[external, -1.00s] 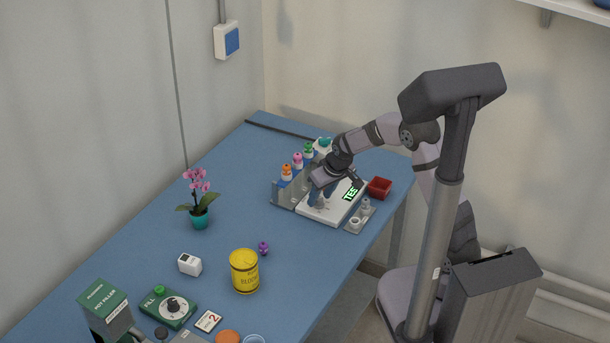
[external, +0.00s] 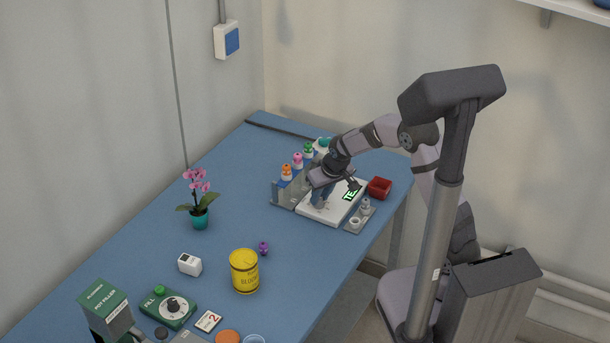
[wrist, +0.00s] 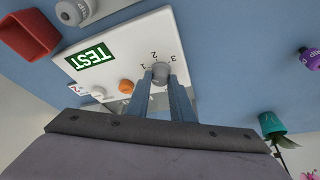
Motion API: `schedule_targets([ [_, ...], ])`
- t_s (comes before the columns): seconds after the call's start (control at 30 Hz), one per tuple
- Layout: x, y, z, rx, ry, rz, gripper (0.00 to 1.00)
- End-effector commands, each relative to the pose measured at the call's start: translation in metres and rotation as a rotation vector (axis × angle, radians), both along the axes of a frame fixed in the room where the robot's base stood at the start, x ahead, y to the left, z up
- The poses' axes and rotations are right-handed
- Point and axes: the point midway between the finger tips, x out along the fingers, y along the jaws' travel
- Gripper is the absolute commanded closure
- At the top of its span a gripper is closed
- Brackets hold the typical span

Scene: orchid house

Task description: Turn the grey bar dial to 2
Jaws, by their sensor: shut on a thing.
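The grey bar dial (wrist: 160,72) sits on a white panel (wrist: 196,38) marked 1, 2 and 3 around it. In the wrist view the 2 is just beyond the dial, with the 1 to its left and the 3 to its right. My gripper (wrist: 160,82) is shut on the dial, one blue finger on each side. I cannot tell exactly which number the bar points to. In the external view my gripper (external: 321,201) is down on the panel (external: 325,217) and hides the dial.
The panel has a green TEST label (wrist: 90,56) and an orange knob (wrist: 126,86). A red box (external: 379,188) stands to its right. A rack with colored-top bottles (external: 286,173) stands close on the left. A yellow tin (external: 244,271) and potted orchid (external: 199,219) are farther off.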

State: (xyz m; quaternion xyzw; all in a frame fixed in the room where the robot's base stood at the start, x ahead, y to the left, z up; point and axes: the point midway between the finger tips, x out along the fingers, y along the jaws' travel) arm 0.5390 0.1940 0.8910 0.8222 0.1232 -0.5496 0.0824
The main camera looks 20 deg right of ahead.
Motion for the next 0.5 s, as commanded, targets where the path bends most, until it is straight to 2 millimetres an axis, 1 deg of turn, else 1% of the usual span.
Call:
schedule_targets([
  [0.27, 0.0001, 0.0027, -0.0031, -0.001, -0.003, -0.184, 1.00],
  [0.5, 0.0006, 0.0047, -0.0045, 0.000, -0.005, -0.405, 1.00],
])
